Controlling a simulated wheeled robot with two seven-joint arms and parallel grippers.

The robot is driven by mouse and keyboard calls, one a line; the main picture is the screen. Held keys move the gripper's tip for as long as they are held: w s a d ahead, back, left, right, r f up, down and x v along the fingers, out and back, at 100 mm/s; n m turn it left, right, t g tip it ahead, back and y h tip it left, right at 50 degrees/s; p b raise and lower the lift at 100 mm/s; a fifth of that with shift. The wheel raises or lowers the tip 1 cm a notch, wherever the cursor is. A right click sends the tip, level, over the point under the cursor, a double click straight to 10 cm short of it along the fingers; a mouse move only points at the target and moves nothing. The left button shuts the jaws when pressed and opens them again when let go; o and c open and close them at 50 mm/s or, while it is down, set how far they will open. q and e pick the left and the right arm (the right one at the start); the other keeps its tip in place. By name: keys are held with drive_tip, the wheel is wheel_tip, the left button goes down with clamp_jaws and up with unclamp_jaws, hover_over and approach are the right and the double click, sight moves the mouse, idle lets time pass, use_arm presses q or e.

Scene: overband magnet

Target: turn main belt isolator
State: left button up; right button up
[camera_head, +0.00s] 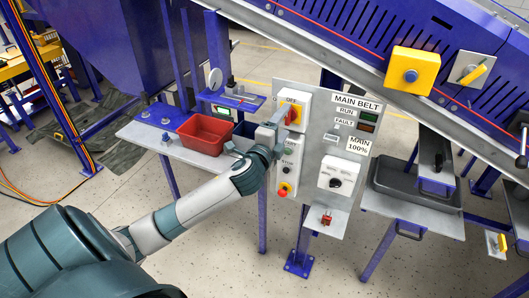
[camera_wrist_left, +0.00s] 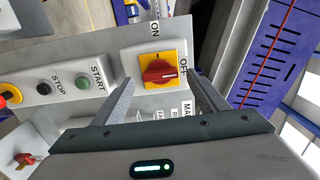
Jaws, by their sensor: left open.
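The main belt isolator is a red knob (camera_wrist_left: 158,72) on a yellow square plate (camera_wrist_left: 176,58) in a pale box, with ON and OFF lettering; the knob's long side lies across the wrist picture, one end towards OFF. In the head view the knob (camera_head: 294,115) is partly covered by my left gripper (camera_head: 280,121). In the left wrist view my left gripper (camera_wrist_left: 161,85) is open, with one finger to each side of the knob and visible gaps. Contact cannot be told. My right gripper is not in view.
Below the isolator are the START button (camera_wrist_left: 83,82), the STOP button (camera_wrist_left: 43,88) and a red emergency button (camera_head: 284,190). A MAIN BELT panel (camera_head: 357,103) with a black dial (camera_head: 335,183) stands right. A red bin (camera_head: 204,134) sits on the bench at left. The blue conveyor frame (camera_head: 340,38) slopes overhead.

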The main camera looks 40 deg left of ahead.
use_arm(q)
drive_tip(key=b+v, duration=0.4)
drive_tip(key=v, duration=1.1)
drive_tip(key=shift+a+f, duration=0.1)
drive_tip(key=shift+f, duration=0.05)
